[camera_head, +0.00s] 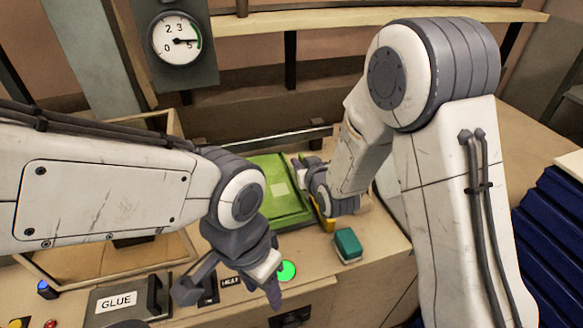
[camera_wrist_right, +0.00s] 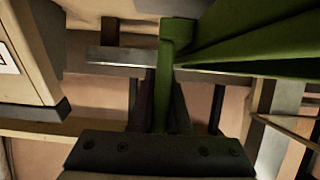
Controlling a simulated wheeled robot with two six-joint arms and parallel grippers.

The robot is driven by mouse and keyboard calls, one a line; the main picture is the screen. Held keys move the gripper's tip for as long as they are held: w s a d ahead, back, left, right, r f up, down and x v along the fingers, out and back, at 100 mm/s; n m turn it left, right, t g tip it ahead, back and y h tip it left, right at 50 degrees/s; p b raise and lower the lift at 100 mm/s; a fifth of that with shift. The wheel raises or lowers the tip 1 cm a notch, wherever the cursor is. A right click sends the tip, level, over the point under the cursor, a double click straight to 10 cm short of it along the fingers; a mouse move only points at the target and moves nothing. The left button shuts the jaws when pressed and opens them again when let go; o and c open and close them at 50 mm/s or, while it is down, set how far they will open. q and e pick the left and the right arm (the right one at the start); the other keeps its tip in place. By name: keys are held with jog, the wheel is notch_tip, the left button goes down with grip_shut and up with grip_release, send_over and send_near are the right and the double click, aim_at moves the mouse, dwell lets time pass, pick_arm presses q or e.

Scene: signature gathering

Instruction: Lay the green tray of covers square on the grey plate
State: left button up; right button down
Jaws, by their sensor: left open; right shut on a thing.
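The green tray (camera_head: 291,207) lies at the back middle of the bench in the head view, with a pale square patch on it. My right gripper (camera_head: 308,178) is at the tray's right side. The right wrist view shows the right gripper's fingers (camera_wrist_right: 165,105) shut on the upright green tray wall (camera_wrist_right: 167,60). My left gripper (camera_head: 229,284) is open and empty, in front of the tray and lower in the picture. I cannot make out the grey plate; the tray and the arms may hide it. Whether the tray touches what is below it is unclear.
A metal bar (camera_head: 285,139) runs behind the tray. A teal block (camera_head: 347,244) sits right of a lit green button (camera_head: 287,271). A GLUE box (camera_head: 133,297) is at front left, a gauge (camera_head: 175,38) at the back, a dark blue stack (camera_head: 553,230) at right.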

jog(key=x, duration=0.3)
jog(key=f+p+x, duration=0.1)
jog(key=x, duration=0.2)
jog(key=shift+s+p, duration=0.2)
jog(key=shift+p, duration=0.1)
notch_tip(320, 180, down, 4)
jog(key=shift+r+p, duration=0.2)
jog(key=shift+p, duration=0.65)
jog(key=shift+f, duration=0.15)
jog(key=shift+f, duration=0.2)
jog(key=c, duration=0.9)
grip_release()
jog(key=shift+r, duration=0.1)
